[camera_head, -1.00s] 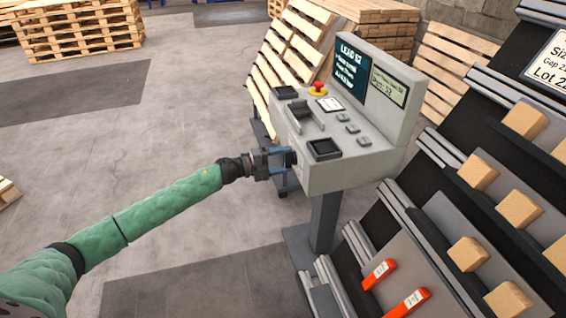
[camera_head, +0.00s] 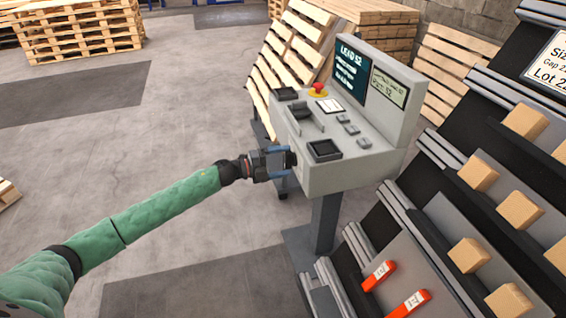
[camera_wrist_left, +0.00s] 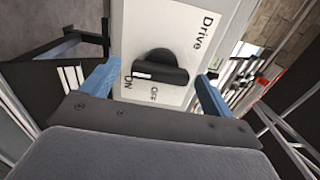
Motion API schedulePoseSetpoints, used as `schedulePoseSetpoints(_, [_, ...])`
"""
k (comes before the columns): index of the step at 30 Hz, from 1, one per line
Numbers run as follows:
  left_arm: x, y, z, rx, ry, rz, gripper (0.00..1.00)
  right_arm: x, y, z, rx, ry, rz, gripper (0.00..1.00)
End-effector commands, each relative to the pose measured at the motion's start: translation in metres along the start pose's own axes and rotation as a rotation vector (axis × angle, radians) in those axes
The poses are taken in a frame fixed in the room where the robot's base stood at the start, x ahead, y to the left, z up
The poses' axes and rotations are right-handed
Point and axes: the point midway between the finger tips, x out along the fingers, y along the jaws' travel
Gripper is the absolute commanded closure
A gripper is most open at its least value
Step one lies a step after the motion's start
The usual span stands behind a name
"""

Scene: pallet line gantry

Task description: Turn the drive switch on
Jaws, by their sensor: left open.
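The drive switch (camera_wrist_left: 160,68) is a black rotary knob on a pale panel marked "Drive", "ON" and "OFF" in the left wrist view. The white mark on its handle lies near the "ON" label, but I cannot tell its setting for sure. My left gripper (camera_head: 285,160) is at the side face of the grey control console (camera_head: 345,178) in the head view. Its blue fingers (camera_wrist_left: 155,88) are open on either side of the knob and show no clear contact. In the head view the gripper hides the knob. My right gripper is not in view.
The console top carries a red emergency button (camera_head: 318,89), several small buttons and two screens. A sloped rack (camera_head: 440,215) with wooden blocks and orange-red handles (camera_head: 378,275) stands close on the right. Pallets (camera_head: 80,30) stand behind.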

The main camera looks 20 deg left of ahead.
Motion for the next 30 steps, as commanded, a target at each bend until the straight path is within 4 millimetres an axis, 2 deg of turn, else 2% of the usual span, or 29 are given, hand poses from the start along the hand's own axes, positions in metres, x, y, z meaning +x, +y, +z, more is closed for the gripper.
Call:
schedulePoseSetpoints(4, [-0.021,0.003,0.0,0.001,-0.001,0.002,0.13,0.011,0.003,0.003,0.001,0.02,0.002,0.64])
schedulePoseSetpoints(6, [-0.032,0.003,0.0,0.001,0.0,0.003,0.13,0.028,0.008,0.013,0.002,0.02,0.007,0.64])
schedulePoseSetpoints(9, [-0.048,0.003,0.0,-0.001,0.0,0.003,0.13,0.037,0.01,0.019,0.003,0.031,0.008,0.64])
schedulePoseSetpoints(15, [-0.068,0.002,0.0,0.0,0.0,0.001,0.13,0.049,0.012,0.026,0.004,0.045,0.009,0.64])
schedulePoseSetpoints(30, [-0.073,0.001,0.0,0.001,0.0,0.001,0.13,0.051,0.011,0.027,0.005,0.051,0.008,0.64])
